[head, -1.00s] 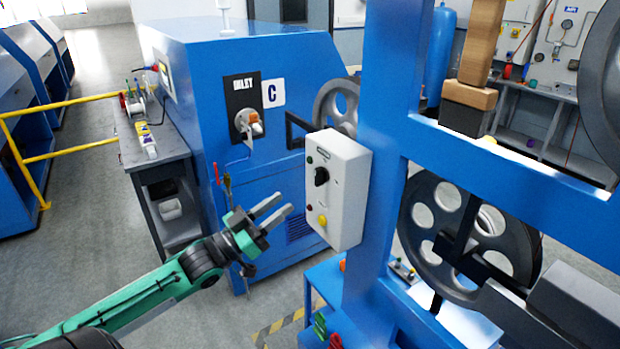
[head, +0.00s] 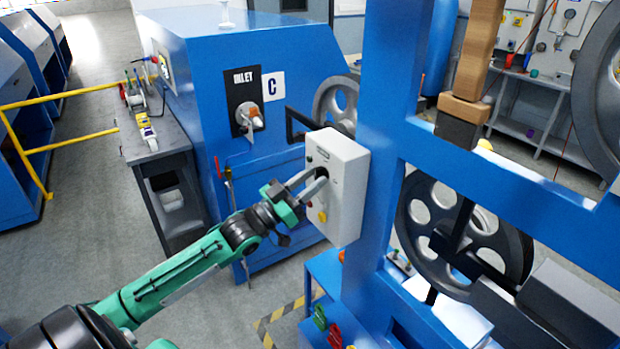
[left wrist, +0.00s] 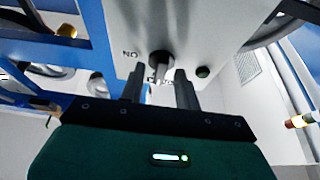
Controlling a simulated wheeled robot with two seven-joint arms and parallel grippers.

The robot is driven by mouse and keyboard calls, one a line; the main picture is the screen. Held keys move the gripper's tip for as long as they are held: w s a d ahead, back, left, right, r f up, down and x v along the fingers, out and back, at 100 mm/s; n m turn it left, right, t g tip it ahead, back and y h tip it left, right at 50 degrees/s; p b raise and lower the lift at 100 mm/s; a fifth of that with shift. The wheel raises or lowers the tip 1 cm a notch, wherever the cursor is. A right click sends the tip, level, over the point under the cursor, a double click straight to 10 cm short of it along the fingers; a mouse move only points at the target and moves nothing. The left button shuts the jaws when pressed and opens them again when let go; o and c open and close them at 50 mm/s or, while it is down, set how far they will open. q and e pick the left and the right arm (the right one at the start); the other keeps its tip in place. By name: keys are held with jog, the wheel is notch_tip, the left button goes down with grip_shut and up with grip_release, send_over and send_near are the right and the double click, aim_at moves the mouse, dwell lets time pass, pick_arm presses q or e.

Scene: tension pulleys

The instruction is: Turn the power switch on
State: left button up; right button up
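The power switch is a black rotary knob (left wrist: 160,64) on the front of a white control box (head: 346,195) mounted on a blue post. In the left wrist view, lettering shows beside and below the knob. My left gripper (head: 317,181) is at the box front, and its fingers largely hide the knob in the head view. In the left wrist view the gripper's fingers (left wrist: 160,80) are apart, one on each side of the knob. I cannot tell whether they touch it. My right gripper is out of view.
A yellow button (head: 322,217) sits low on the box. A blue machine (head: 205,90) stands behind my arm.

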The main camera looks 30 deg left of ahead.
pick_arm(q)
grip_shut()
